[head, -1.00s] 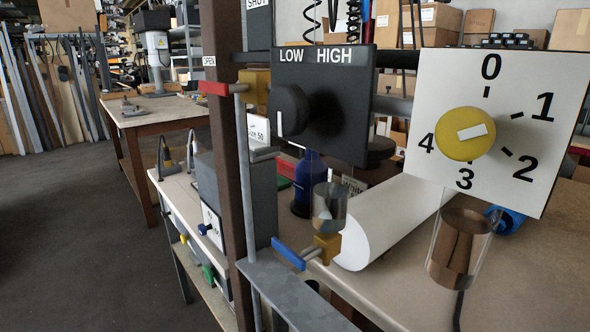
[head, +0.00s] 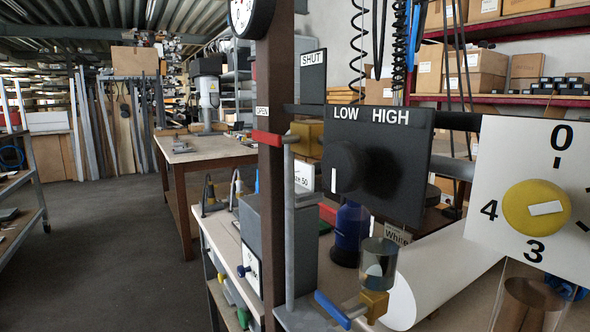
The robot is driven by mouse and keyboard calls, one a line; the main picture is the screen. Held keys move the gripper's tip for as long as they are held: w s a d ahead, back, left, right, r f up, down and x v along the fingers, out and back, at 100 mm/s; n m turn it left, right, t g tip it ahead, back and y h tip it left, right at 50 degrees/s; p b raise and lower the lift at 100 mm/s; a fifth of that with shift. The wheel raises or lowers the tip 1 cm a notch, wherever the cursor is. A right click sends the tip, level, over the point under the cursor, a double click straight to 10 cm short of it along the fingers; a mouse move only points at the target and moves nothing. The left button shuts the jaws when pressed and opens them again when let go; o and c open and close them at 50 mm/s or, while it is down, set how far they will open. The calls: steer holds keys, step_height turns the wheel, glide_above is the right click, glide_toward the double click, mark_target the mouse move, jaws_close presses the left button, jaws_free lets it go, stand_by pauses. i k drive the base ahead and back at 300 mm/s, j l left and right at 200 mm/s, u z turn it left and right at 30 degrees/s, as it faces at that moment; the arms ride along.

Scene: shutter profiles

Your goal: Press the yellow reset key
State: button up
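No part clearly marked as a reset key can be made out. A small yellow piece (head: 220,278) shows low at the side of the middle bench, near a blue knob (head: 242,271) and green pieces (head: 228,292). It is too small to tell whether it is the key. A larger yellow round knob (head: 536,207) with a white pointer sits on a white numbered dial plate (head: 487,165) at the right. My gripper is not in view.
A black LOW/HIGH switch box (head: 405,180) hangs in front, beside a brown post (head: 271,150). A red lever (head: 274,138) and a blue lever (head: 332,309) sit on brass-coloured valves. Open floor (head: 110,250) lies at the left, with a shelf rack (head: 25,170) at the edge.

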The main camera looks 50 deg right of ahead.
mark_target(221, 278)
steer(key=z, duration=1.65)
